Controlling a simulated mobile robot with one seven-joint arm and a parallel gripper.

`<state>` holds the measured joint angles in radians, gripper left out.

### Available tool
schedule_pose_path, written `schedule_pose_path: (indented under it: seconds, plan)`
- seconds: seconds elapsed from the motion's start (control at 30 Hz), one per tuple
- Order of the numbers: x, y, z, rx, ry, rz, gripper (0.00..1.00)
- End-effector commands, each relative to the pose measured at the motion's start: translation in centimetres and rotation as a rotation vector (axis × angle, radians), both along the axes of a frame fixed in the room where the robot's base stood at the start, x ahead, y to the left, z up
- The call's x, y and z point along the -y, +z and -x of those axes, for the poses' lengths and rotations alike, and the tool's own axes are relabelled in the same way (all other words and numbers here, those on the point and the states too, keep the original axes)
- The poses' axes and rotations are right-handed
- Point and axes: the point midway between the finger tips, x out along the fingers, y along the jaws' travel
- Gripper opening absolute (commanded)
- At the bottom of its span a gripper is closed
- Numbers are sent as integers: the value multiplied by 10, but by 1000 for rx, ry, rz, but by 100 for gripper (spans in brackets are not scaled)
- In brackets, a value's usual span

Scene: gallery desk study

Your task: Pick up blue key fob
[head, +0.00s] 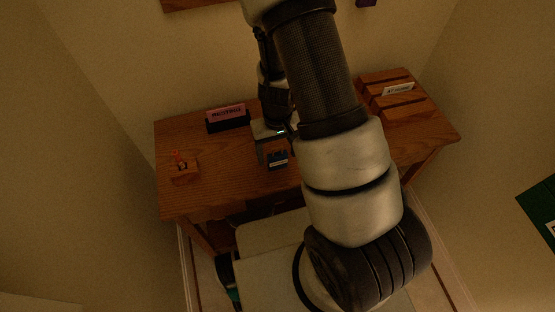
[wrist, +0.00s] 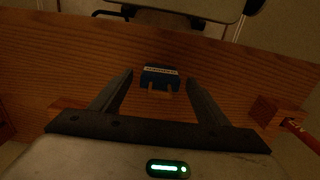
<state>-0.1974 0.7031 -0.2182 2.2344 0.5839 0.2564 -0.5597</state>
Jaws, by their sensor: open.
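The blue key fob (wrist: 160,74) is a small dark blue block with a pale lettered strip, lying on the wooden desk (wrist: 60,50). In the wrist view it sits between and just beyond the fingertips of my gripper (wrist: 160,80), with two tan prongs on its near side. My gripper is open and empty, with clear space on both sides of the fob. In the head view the fob (head: 278,158) lies near the desk's front middle, and my gripper (head: 275,148) is over the desk beside it, partly hidden by my arm.
A wooden block with an orange item (head: 182,168) stands at the desk's left. A pink lettered sign on a dark base (head: 227,113) is at the back left. A slotted wooden rack (head: 400,97) with a white card stands at the right. The desk's front left is clear.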

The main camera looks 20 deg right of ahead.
Motion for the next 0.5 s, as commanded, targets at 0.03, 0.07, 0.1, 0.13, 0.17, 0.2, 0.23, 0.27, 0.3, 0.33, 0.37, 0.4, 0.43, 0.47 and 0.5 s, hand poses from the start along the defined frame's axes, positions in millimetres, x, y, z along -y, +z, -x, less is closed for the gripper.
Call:
schedule_pose_path:
  seconds: [0.03,0.07,0.1,0.13,0.17,0.2,0.23,0.27,0.3,0.33,0.37,0.4,0.43,0.47,0.5]
  plan:
    - [0,0,0,0,0,0,69]
    - [0,0,0,0,0,0,69]
    - [0,0,0,0,0,0,64]
    - [0,0,0,0,0,0,59]
    - [0,0,0,0,0,0,54]
    - [0,0,0,0,0,0,47]
    - [0,0,0,0,0,0,42]
    - [0,0,0,0,0,0,37]
    - [0,0,0,0,0,0,30]
    - [0,0,0,0,0,0,25]
    - [0,0,0,0,0,0,24]
    - [0,0,0,0,0,0,24]
    - [0,0,0,0,0,0,24]
    - [0,0,0,0,0,0,24]
    - [0,1,0,0,0,0,24]
